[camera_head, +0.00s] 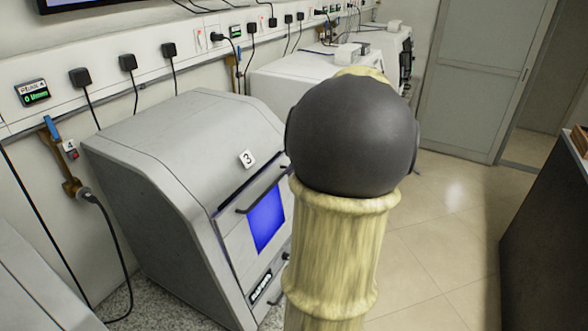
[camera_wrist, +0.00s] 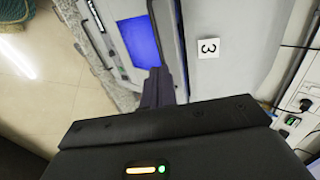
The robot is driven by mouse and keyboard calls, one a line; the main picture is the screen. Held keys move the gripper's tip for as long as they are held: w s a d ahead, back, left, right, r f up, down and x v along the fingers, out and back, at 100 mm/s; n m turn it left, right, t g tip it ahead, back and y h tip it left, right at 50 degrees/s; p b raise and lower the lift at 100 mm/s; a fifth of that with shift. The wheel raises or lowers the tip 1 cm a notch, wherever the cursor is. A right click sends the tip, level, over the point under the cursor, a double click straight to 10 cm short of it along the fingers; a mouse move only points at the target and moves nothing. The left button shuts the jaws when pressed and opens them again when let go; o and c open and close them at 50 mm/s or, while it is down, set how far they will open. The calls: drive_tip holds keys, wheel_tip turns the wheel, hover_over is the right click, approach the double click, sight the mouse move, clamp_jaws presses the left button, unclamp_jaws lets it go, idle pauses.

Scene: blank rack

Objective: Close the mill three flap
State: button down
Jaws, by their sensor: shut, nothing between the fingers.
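Mill three (camera_head: 170,135) is a grey sloped cabinet on the counter, marked by a white label "3" (camera_head: 247,158). The label also shows in the wrist view (camera_wrist: 208,48). On its front are a dark slot and a black bar handle (camera_head: 262,190), above and across a panel with a blue screen (camera_head: 267,218). Whether the flap stands open or shut I cannot tell. My gripper (camera_wrist: 160,78) is shut and empty. Its dark fingers overlap the front of the mill beside the blue screen (camera_wrist: 139,40); contact cannot be told. In the head view my arm hides the gripper and the mill's right front.
Similar white machines (camera_head: 300,75) stand further along the wall. Black plugs and cables hang from the wall trunking (camera_head: 150,55). Tiled floor (camera_head: 440,215) is clear to the right, up to a dark counter (camera_head: 550,225). A grey door (camera_head: 475,85) is at the back.

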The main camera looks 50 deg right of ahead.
drive_tip(key=c, duration=1.7)
unclamp_jaws()
drive_tip(key=shift+f, duration=0.1)
drive_tip(key=shift+o, duration=0.9)
drive_tip(key=w+a+f+n+g, duration=0.1)
drive_tip(key=a+f+n+g, duration=0.1)
drive_tip(key=a+f, duration=0.2)
drive_tip(key=w+a+f+n+g, duration=0.1)
drive_tip(key=a+f, duration=0.4)
drive_tip(key=a, duration=0.5)
drive_tip(key=shift+n+g+b, duration=0.3)
drive_tip(key=shift+n+g, duration=0.2)
drive_tip(key=shift+n, duration=0.5)
drive_tip(key=s+a+f+n+h, duration=0.1)
drive_tip(key=a+f+n, duration=0.3)
drive_tip(key=a, duration=0.4)
drive_tip(key=s+a+f+n+g+h, duration=0.1)
drive_tip(key=s+a+f+n, duration=0.3)
drive_tip(key=a+n, duration=0.2)
drive_tip(key=a, duration=0.2)
drive_tip(key=shift+a+b, duration=0.3)
drive_tip(key=shift+b, duration=0.05)
